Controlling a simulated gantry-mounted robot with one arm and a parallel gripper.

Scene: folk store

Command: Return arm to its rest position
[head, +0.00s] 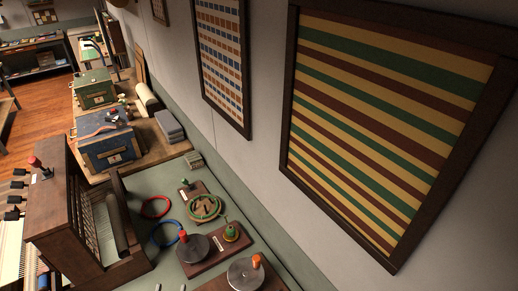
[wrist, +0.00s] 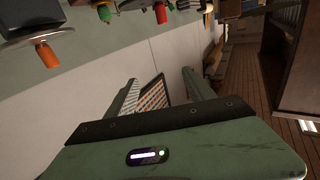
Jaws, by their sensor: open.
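My gripper (wrist: 159,76) shows in the wrist view with its two green fingers spread apart. The gap between them is empty, and the framed wall pattern shows beyond it. No finger touches anything that I can see. I cannot make out the gripper with certainty in the head view. My arm's rest position is not marked in either view.
A blue box (head: 108,148) stands behind. The striped panel (head: 385,110) hangs on the right wall.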

